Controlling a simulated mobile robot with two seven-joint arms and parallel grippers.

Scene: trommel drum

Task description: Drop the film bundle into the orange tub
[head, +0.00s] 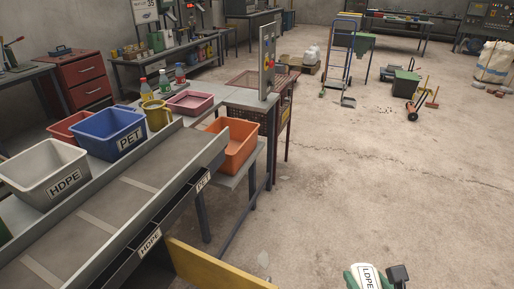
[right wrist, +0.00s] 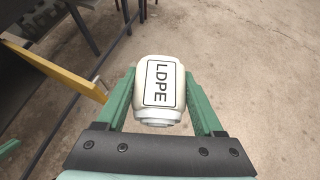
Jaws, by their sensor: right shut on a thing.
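The film bundle (right wrist: 160,88), a white rounded block with a black-framed LDPE label, sits between the green fingers of my right gripper (right wrist: 162,100) in the right wrist view. The gripper is shut on it. In the head view the bundle (head: 367,278) shows at the bottom edge, partly cut off, with my right gripper (head: 375,276) around it. The orange tub (head: 240,155) stands on a low shelf past the end of the sloping chute, up and left of the bundle and well apart from it. My left gripper is not in view.
A grey sorting table carries an HDPE tub (head: 40,172), a blue PET tub (head: 105,134) and a yellow jug (head: 157,115). A yellow rail (head: 215,268) lies between the table and my right gripper.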

